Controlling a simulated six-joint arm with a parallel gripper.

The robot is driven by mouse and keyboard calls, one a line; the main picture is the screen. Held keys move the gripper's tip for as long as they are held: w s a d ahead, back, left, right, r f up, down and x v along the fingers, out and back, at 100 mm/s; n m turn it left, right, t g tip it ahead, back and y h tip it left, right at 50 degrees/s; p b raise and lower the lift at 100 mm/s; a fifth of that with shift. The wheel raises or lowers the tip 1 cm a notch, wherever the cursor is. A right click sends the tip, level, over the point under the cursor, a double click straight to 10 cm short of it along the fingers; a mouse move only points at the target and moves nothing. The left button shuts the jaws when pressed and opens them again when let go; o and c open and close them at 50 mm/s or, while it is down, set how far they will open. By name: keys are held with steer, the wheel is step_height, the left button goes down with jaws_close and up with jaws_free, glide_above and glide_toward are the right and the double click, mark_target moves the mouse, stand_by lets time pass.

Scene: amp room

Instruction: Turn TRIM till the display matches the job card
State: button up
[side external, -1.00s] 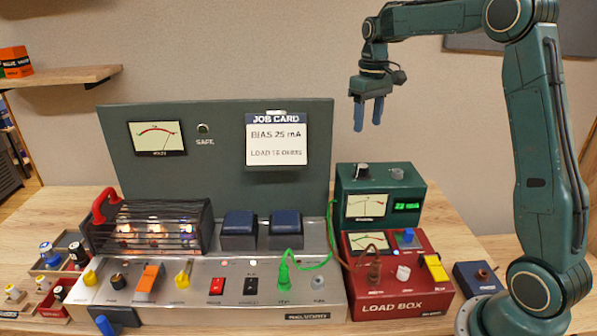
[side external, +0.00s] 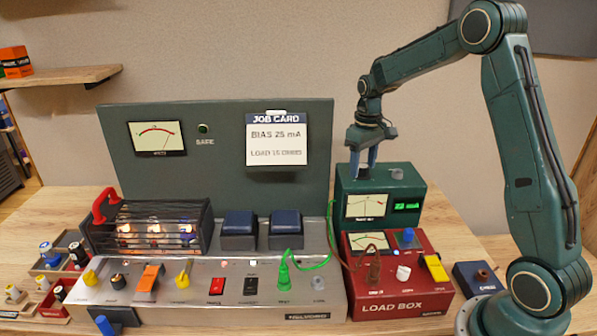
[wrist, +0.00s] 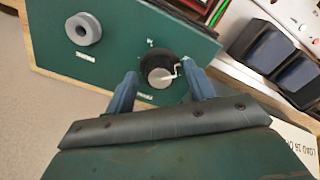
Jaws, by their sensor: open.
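The job card (side external: 275,140) on the back panel reads BIAS 25 mA. The dark knob on the box's top shows in the wrist view (wrist: 158,70), with a light pointer on its face. My gripper (side external: 363,174) is above that knob, pointing down. In the wrist view my gripper (wrist: 163,85) is open, with one blue finger on each side of the knob; I cannot tell whether they touch it.
A second, grey knob (wrist: 83,29) sits on the same top face. The red load box (side external: 403,303) below carries knobs and a brown cable. The amplifier (side external: 210,315) with glowing tubes stands to the left. The back panel (side external: 225,180) rises close behind.

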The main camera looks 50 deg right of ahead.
steer(key=shift+f, duration=0.3)
steer(key=shift+c, duration=0.2)
steer(key=c, duration=0.9)
steer(key=shift+m, duration=3.2)
steer(key=o, duration=0.9)
